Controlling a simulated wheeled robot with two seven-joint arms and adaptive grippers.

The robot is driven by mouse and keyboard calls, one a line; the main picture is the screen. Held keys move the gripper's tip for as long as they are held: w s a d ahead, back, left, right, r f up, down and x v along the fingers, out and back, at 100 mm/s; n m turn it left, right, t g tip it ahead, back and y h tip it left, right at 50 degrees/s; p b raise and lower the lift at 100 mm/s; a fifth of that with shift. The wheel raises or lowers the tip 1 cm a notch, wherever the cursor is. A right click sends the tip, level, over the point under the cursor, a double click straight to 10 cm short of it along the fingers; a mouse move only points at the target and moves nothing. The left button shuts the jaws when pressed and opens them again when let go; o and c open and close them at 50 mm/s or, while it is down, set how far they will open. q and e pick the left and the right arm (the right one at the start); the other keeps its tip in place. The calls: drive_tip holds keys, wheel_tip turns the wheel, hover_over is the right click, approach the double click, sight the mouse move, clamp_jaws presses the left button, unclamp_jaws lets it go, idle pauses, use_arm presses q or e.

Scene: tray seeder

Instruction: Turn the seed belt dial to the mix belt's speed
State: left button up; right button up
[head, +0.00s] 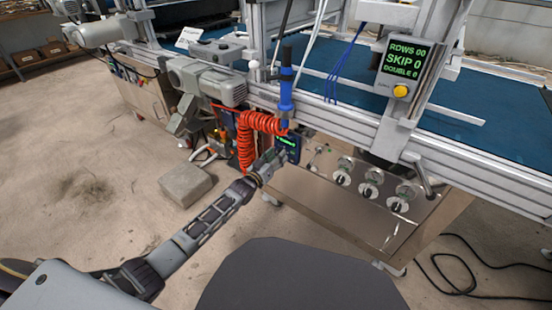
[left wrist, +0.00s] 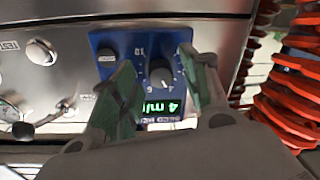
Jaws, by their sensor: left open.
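The seed belt dial appears to be the round dark knob (left wrist: 161,75) on a blue control box (left wrist: 113,42) in the left wrist view. Printed numbers surround it; 10 and 6 are readable. A green display (left wrist: 162,108) below the knob reads 4 with a unit partly cut off. In the head view this box (head: 289,147) is small, with its dial too small to read. My left gripper (head: 270,162) is at the box, its green-padded fingers (left wrist: 160,65) open on either side of the knob, with gaps visible. No mix belt speed is legible. My right gripper is out of view.
Several black-and-silver knobs (head: 371,182) line the steel panel right of the box. A red coiled hose (head: 262,123) hangs close to my left gripper. A blue-handled tool (head: 286,85) is above. A screen (head: 405,60) reads SKIP 0. A concrete block (head: 185,184) lies on the floor.

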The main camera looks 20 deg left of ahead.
use_arm(q)
drive_tip(key=shift+c, duration=0.5)
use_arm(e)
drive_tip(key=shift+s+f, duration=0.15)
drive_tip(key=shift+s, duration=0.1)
use_arm(q)
clamp_jaws()
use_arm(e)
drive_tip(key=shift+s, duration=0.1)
